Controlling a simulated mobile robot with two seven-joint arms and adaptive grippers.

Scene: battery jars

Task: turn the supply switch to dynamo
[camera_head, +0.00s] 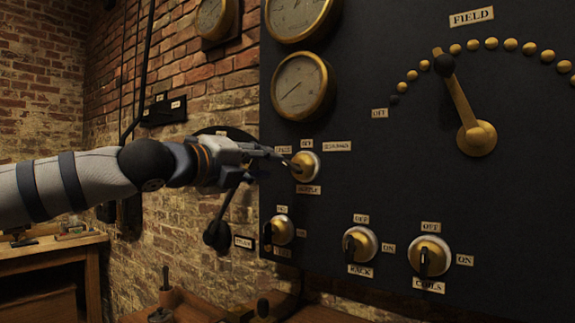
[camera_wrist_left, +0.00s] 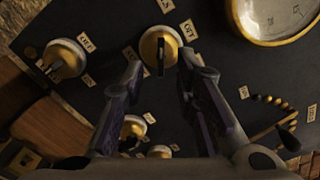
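The supply switch (camera_head: 307,168) is a brass knob on a pale round base on the dark panel. Labels surround it, with OFF (camera_head: 306,144) above and the dynamo label (camera_head: 337,146) at upper right. My left gripper (camera_head: 287,160) reaches it from the left and partly covers it. In the left wrist view the switch (camera_wrist_left: 150,48) lies ahead, its black handle between the lines of my open fingers (camera_wrist_left: 162,70). The fingers are spread apart. I cannot tell whether they touch the handle, nor exactly which label it points to. My right gripper is out of view.
Three more knobs sit below: one at lower left (camera_head: 281,229), the rack switch (camera_head: 362,244) and the coils switch (camera_head: 430,255). A gauge (camera_head: 303,86) is just above. The field lever (camera_head: 462,100) stands at right. A wooden bench (camera_head: 200,303) lies below.

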